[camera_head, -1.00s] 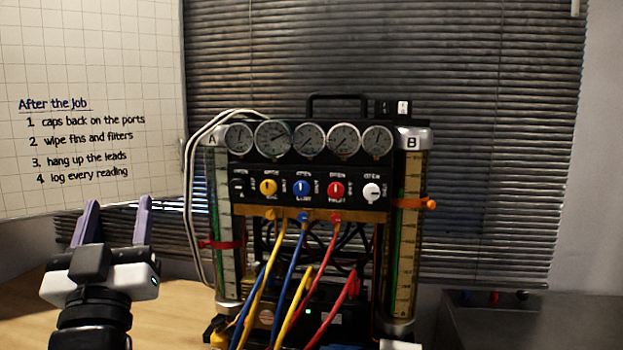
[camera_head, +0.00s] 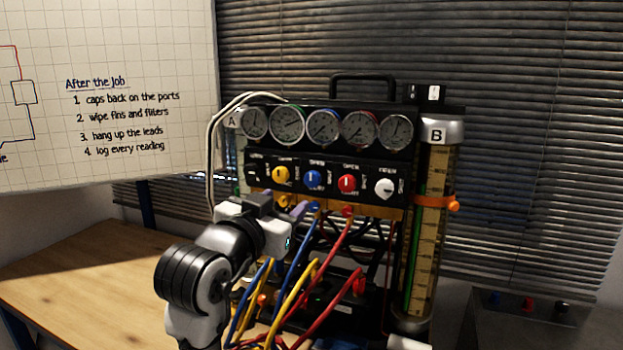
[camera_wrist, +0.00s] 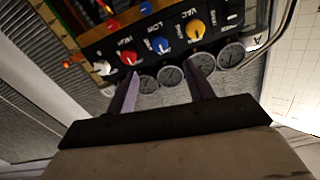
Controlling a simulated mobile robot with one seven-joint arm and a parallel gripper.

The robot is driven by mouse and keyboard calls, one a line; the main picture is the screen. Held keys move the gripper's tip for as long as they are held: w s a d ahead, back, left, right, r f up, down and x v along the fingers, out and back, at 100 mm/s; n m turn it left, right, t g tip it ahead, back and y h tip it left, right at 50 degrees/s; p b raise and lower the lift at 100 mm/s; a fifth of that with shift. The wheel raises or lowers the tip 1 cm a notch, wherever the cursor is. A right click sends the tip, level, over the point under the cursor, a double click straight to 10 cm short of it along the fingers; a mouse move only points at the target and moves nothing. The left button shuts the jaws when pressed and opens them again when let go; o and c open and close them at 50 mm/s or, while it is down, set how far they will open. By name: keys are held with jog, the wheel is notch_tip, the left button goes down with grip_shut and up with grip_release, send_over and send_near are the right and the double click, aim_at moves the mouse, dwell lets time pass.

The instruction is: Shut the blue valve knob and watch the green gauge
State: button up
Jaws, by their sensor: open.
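The blue valve knob (camera_head: 313,178) sits mid-row on the black panel, between yellow and red knobs. Its white mark looks near upright, toward the OPEN label. It also shows in the upside-down wrist view (camera_wrist: 160,46). The green gauge (camera_head: 288,125) seems to be the second dial from the left, with a greenish rim; its reading is too small to tell. My gripper (camera_head: 296,205) is in front of the panel, low and left of the blue knob. In the wrist view its purple fingers (camera_wrist: 165,80) are spread with nothing between them, apart from the knob.
Yellow (camera_head: 281,174), red (camera_head: 347,183) and white (camera_head: 385,188) knobs share the panel. Blue, yellow and red hoses (camera_head: 331,250) hang below, close to my arm. Column B (camera_head: 432,230) stands at right. The wooden table (camera_head: 80,270) is bare at left.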

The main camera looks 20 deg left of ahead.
aim_at(311, 181)
jog(key=w+p, duration=0.2)
jog(key=w, duration=0.4)
jog(key=w+p, duration=0.1)
jog(key=w, duration=0.4)
jog(key=shift+w+d+p, duration=0.2)
jog(key=shift+w+p, duration=0.15)
jog(key=shift+p, duration=0.05)
jog(key=c, duration=1)
